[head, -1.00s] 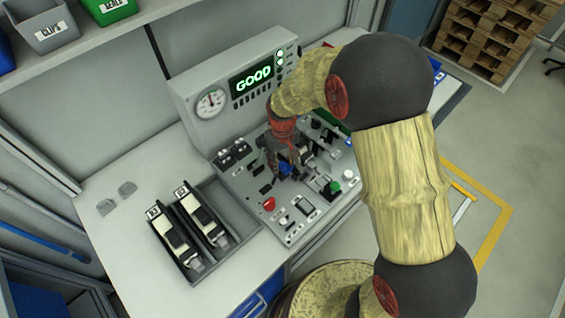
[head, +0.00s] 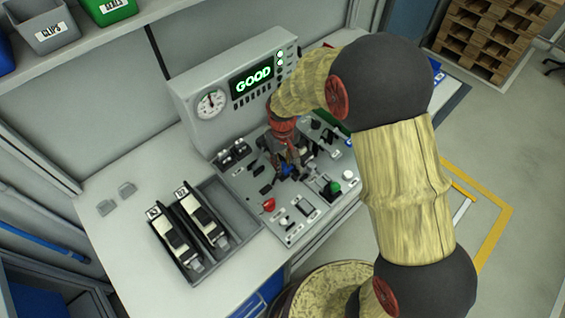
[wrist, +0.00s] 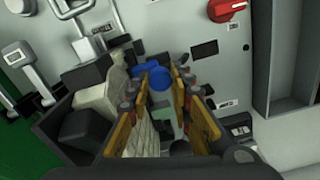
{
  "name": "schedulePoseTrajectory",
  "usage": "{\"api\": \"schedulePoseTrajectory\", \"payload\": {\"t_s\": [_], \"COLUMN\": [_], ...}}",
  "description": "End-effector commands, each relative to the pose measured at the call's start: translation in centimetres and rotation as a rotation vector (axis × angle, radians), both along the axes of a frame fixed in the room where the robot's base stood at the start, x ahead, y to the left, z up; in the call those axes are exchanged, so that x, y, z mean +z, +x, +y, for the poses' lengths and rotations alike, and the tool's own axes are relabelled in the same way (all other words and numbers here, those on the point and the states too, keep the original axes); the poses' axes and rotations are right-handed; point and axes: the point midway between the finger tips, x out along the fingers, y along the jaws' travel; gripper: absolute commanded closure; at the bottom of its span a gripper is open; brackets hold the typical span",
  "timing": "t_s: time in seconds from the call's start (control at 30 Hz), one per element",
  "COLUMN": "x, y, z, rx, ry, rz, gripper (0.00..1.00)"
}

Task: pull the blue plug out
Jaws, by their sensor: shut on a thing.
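The blue plug (wrist: 160,82) shows between the fingertips in the wrist view, with a second blue part right behind it. My gripper (wrist: 162,88) is shut on the plug, with one tan-padded finger on each side. In the head view my gripper (head: 287,170) points down at the middle of the grey control panel (head: 243,186) and mostly covers the plug. The plug's lower end is hidden, so I cannot tell how deep it sits in a socket.
A gauge (head: 211,103) and a display reading GOOD (head: 254,79) are behind. A grey tray (head: 236,208) holds two black-and-white devices at left.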

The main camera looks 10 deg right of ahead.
Motion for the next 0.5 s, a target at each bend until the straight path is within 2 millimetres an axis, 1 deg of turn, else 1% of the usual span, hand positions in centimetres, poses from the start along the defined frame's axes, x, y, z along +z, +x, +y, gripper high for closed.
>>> {"api": "schedulePoseTrajectory", "payload": {"t_s": [0.37,0.5], "x": [0.0,0.1], "y": [0.0,-0.7], "z": [0.0,1.0], "rx": [0.000,0.003], "ry": [0.000,0.000], "rz": [0.000,0.001], "gripper": [1.00,1.00]}}
